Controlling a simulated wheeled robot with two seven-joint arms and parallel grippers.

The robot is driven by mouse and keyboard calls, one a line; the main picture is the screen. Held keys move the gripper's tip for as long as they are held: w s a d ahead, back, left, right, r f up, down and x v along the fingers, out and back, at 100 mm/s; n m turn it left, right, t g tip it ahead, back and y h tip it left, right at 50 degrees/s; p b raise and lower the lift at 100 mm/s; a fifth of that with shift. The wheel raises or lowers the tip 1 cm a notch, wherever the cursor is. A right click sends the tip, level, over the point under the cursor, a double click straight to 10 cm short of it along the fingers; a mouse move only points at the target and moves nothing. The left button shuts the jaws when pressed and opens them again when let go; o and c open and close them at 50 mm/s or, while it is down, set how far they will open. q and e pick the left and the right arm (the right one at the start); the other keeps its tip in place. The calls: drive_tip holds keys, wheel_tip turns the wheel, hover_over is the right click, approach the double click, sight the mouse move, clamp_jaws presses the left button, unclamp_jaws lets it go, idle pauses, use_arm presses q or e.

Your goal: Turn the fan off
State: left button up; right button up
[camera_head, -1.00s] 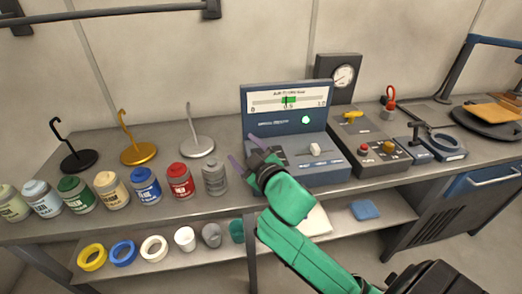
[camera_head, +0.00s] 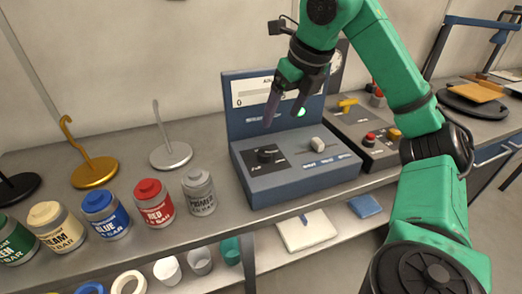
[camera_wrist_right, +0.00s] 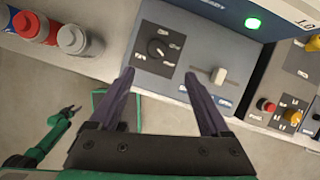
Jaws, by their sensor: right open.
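The blue-grey control console (camera_head: 300,180) stands on the bench, with a black rotary knob (camera_head: 267,155) at its front left and a white slider handle (camera_head: 317,144) to the right. A green lamp (camera_wrist_right: 253,22) glows on its upright panel. The labels around the knob are too small to read surely. No fan itself can be made out. My right gripper (camera_head: 283,118) is open and empty above the console. In the right wrist view the black knob (camera_wrist_right: 158,48) shows beyond and between its fingertips, apart from them. My left gripper (camera_wrist_right: 70,112) shows small at the lower left of that view.
Several paint jars (camera_head: 156,204) line the bench front left of the console, with metal hook stands (camera_head: 171,155) behind. A second box with a red button (camera_head: 370,139) and a yellow knob stands close on the right. A shelf below holds tape rolls and cups.

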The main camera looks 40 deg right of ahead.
drive_tip(key=b, duration=0.4)
approach(265, 152)
drive_tip(key=f, duration=0.1)
drive_tip(key=x, duration=0.4)
drive_tip(key=b+x, duration=0.1)
drive_tip(key=x, duration=0.2)
drive_tip(key=shift+w+f, duration=0.25)
drive_tip(key=shift+w, duration=0.1)
drive_tip(key=shift+c, duration=0.3)
clamp_jaws()
